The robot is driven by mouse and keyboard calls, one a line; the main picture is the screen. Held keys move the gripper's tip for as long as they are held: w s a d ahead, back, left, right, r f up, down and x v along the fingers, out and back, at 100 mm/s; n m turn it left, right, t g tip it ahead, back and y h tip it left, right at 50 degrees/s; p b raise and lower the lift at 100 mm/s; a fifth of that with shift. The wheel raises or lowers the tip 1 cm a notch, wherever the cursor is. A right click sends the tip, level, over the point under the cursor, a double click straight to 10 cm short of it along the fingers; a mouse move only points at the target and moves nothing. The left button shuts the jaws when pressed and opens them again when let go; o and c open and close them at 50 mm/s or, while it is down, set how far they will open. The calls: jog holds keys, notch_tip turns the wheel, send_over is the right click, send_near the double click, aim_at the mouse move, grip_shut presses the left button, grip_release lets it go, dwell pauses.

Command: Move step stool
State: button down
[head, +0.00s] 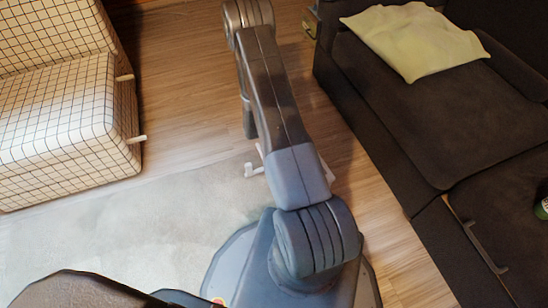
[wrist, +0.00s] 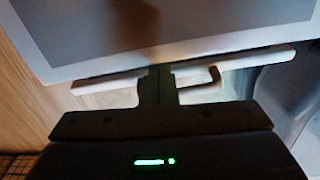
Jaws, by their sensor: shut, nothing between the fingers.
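My gripper (wrist: 158,72) shows in the wrist view as dark fingers closed together, with nothing visible between them. A pale grey panel with a white rim (wrist: 240,55), which looks like the step stool, fills the upper part of that view, close to the fingertips. White bars or feet show along its lower edge on both sides of the fingers. I cannot tell whether the fingers touch it. In the head view, small white parts (head: 250,170) show beside my arm, low over the floor, likely the same stool. My arm hides the rest of it, and the gripper is hidden there.
A white checked sofa (head: 60,120) stands at the left, with pale pegs on its side. A dark sofa (head: 430,120) with a light cushion (head: 415,38) runs along the right and has a drawer handle (head: 480,248). A pale rug (head: 120,235) and bare wood floor lie between.

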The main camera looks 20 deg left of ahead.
jog(key=w+d+b, duration=0.3)
jog(key=w+d, duration=1.1)
jog(key=d, duration=0.5)
jog(key=shift+b, duration=0.4)
jog(key=shift+s, duration=0.1)
